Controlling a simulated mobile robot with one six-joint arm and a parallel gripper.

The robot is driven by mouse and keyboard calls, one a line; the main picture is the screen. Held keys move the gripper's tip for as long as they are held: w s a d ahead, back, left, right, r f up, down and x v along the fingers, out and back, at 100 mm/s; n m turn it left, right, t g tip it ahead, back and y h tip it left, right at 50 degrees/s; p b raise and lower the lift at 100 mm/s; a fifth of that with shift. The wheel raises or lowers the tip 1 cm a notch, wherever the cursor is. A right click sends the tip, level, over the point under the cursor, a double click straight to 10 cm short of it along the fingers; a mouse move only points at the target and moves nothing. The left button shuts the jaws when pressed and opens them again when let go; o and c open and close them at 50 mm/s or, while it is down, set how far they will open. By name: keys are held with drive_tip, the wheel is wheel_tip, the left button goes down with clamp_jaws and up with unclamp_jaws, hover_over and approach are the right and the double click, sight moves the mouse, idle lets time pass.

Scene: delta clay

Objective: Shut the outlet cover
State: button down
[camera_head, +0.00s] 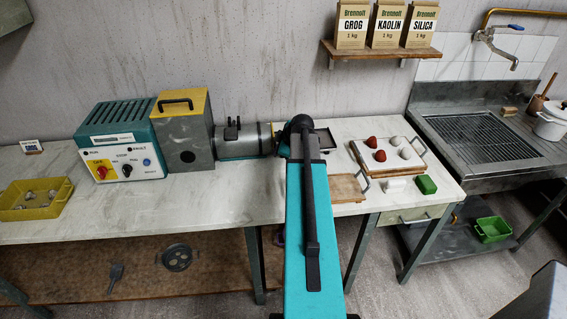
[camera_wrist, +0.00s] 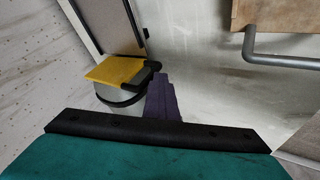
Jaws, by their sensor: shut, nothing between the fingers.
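The clay machine's grey barrel (camera_head: 236,138) lies level on the worktop; my arm hides its right end in the head view. The barrel (camera_wrist: 120,96) also shows in the wrist view. A yellow plate (camera_wrist: 114,70) with a black handle (camera_wrist: 151,68) shows at the barrel there; it looks like the outlet cover, but how far it stands open I cannot tell. My gripper (camera_wrist: 160,80) is shut and empty, its dark fingers close beside the black handle. Whether they touch it is unclear. The gripper is hidden behind my teal arm in the head view.
A wooden board (camera_head: 344,187) with a metal handle lies right of my arm; it also shows in the wrist view (camera_wrist: 280,14). Behind it, a white tray (camera_head: 408,162) holds red and white lumps. A green block (camera_head: 426,184) lies near the front edge. The worktop left of my arm is clear in front.

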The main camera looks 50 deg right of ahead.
drive_tip(key=shift+w+r, duration=0.1)
drive_tip(key=shift+r, duration=0.05)
drive_tip(key=s+a+r+b, duration=0.4)
drive_tip(key=s+r, duration=0.3)
drive_tip(key=s, duration=0.1)
drive_tip(key=shift+s+a+r, duration=0.25)
drive_tip(key=shift+s+r, duration=0.05)
drive_tip(key=shift+r, duration=0.05)
idle(0.6)
idle(0.7)
